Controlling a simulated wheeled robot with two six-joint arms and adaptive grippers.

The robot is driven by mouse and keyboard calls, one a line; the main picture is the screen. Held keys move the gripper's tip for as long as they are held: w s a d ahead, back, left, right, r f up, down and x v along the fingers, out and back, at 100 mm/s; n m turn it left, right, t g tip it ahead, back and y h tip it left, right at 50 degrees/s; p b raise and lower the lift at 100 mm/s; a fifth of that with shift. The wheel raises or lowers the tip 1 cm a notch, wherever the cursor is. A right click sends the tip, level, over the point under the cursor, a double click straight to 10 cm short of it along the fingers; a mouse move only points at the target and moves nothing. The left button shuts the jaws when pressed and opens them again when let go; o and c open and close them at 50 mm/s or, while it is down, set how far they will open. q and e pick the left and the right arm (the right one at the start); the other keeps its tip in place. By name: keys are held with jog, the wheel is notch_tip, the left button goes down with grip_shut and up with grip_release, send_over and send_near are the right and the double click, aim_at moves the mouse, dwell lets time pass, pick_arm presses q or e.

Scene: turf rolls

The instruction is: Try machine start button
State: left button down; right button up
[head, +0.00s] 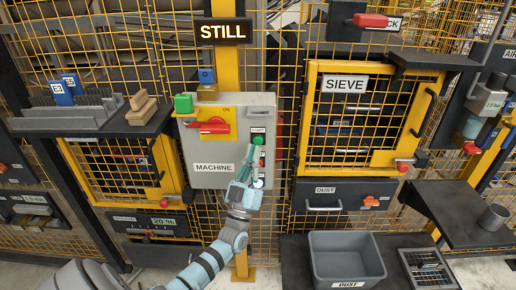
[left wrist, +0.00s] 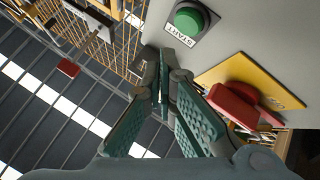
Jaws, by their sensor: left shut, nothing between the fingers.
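The grey machine panel (head: 190,152), labelled MACHINE, is fixed to the yellow mesh fence. Its green start button (head: 258,140) is at the upper right under a START label, partly hidden by my gripper. In the left wrist view the round green start button (left wrist: 189,19) shows whole at the top. My left gripper (head: 255,150) is shut and empty, with its fingertips just in front of the panel by the button. In the left wrist view its tips (left wrist: 168,62) lie below the START label; I cannot tell whether they touch the panel. My right gripper is out of view.
A red rotary switch (head: 210,125) on a yellow plate sits left of the button. A sign above reads STILL (head: 222,31). The sieve door (head: 309,120) is to the right. A grey dust bin (head: 345,243) stands below right.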

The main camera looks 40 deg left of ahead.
pick_arm(q)
jog(key=shift+w+a+b, duration=0.3)
jog(key=shift+w+a, duration=0.3)
jog(key=shift+w, duration=0.15)
dwell(0.9)
jog(key=shift+w+a, duration=0.25)
jog(key=shift+w, duration=0.1)
jog(key=shift+w+a+b, duration=0.25)
jog(key=shift+w+b, duration=0.05)
jog(key=shift+b, duration=0.3)
dwell(0.4)
jog(key=shift+s+d+r, duration=0.1)
jog(key=shift+s+d+p, duration=0.4)
jog(key=shift+s+p, duration=0.15)
jog(key=shift+p, duration=0.15)
